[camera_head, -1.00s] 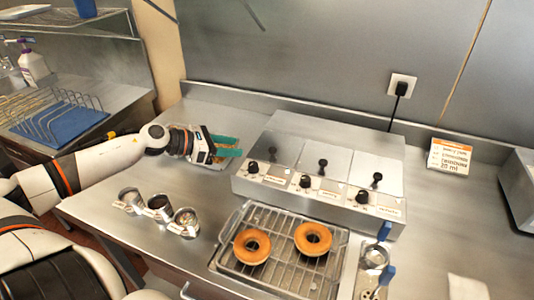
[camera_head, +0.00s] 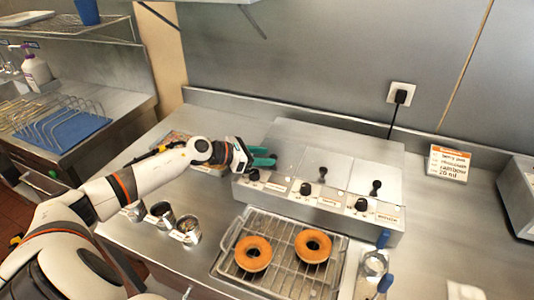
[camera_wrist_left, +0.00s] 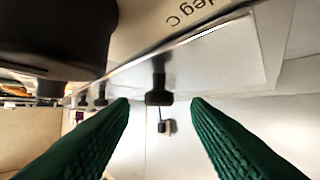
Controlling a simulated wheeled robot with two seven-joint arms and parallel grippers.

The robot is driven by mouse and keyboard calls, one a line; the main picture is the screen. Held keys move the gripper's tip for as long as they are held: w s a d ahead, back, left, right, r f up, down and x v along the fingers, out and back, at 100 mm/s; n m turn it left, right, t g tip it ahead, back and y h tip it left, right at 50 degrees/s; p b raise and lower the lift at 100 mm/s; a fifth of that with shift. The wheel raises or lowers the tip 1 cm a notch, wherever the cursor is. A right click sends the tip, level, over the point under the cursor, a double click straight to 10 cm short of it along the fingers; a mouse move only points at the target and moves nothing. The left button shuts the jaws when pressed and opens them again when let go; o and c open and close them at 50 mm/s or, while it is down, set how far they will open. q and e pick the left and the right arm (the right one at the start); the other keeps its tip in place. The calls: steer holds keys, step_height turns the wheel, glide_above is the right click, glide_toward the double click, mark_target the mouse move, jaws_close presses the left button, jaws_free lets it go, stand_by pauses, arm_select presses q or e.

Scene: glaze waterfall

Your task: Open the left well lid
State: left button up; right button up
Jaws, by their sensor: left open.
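The steel warmer (camera_head: 325,135) has three wells under flat lids, each lid with a black handle. The left well lid (camera_head: 290,158) is closed, and my gripper covers its handle in the head view. My left gripper (camera_head: 268,157), with green fingers, is open at this lid's left part. In the left wrist view the black lid handle (camera_wrist_left: 159,92) stands between and beyond the two open fingers (camera_wrist_left: 160,115). Contact cannot be made out. The middle lid handle (camera_head: 322,174) and the right lid handle (camera_head: 376,187) are uncovered. My right gripper is not in view.
Black control knobs (camera_head: 305,188) line the warmer's front. A wire rack (camera_head: 285,275) with two donuts (camera_head: 313,245) stands in front. Small metal cups (camera_head: 187,229) stand near my left arm. A sign (camera_head: 447,163) and a wall plug (camera_head: 401,96) are at the right.

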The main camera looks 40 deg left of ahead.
arm_select(q)
steer(key=shift+x, duration=0.85)
steer(key=shift+c, duration=0.3)
